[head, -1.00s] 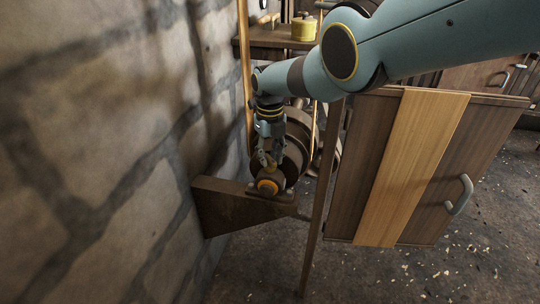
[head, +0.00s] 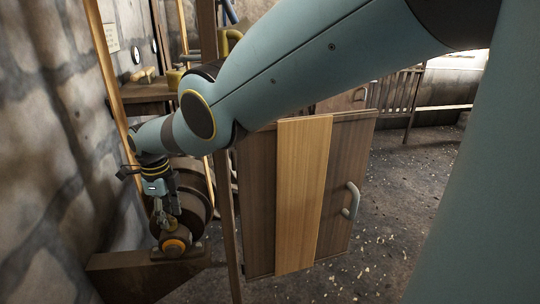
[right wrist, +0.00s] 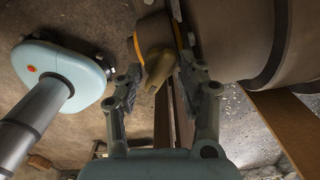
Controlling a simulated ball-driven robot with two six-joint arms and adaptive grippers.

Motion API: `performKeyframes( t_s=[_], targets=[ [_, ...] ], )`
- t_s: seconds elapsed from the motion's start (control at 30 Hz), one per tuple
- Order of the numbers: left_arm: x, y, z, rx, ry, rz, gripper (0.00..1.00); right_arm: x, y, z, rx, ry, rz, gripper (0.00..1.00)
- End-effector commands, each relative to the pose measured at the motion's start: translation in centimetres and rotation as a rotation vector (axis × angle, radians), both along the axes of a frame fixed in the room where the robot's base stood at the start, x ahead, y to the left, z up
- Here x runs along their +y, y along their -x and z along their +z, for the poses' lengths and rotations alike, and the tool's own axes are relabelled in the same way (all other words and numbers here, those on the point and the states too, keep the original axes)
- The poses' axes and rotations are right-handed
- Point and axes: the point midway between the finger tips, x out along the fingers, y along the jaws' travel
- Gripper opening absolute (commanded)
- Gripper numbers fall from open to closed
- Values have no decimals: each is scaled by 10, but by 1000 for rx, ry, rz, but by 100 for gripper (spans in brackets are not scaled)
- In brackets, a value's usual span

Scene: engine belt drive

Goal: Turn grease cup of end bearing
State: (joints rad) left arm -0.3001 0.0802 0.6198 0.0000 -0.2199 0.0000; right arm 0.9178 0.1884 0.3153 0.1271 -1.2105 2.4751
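The end bearing (head: 174,246), dark with an orange ring, sits on a rusty wall bracket (head: 125,274) at lower left in the head view. My right gripper (head: 168,222) points down just above it. In the right wrist view the brass grease cup (right wrist: 156,66) stands out from the bearing, by its orange rim. It lies between the two fingers of my right gripper (right wrist: 158,75), which are spread apart with a gap beside the cup. Whether a finger touches the cup, I cannot tell. My left gripper is not in view.
A stone wall (head: 50,150) stands close on the left. Large dark pulleys (head: 196,190) sit behind the bearing, with a post (head: 228,250) beside them. A wooden cabinet (head: 345,160) with a grey handle stands to the right. The floor (head: 385,235) beyond is open.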

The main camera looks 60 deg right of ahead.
Motion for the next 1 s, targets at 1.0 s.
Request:
performKeyframes(
  t_s=[1.0],
  targets=[
    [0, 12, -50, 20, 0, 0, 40, 0, 1, -8, 3, 0, 1705, 38]
  ],
)
